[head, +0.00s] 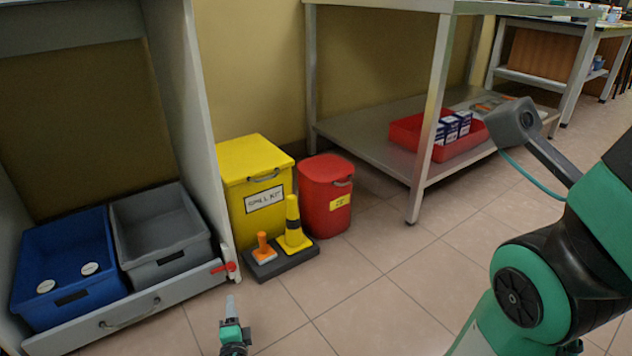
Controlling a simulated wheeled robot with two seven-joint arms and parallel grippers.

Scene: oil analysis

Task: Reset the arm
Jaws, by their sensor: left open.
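My left gripper (231,306) shows small at the bottom edge, left of centre, pointing up in the picture over the tiled floor. It is seen nearly edge-on and is open, with nothing visible between its fingers. My green and black right arm fills the right side, with a grey part raised in front of the metal table. My right gripper's fingers do not show.
A cabinet at left holds a blue bin (62,262) with two round white items and a grey bin (165,262). A metal table (375,160) carries a red tray (408,131). Middle floor is clear.

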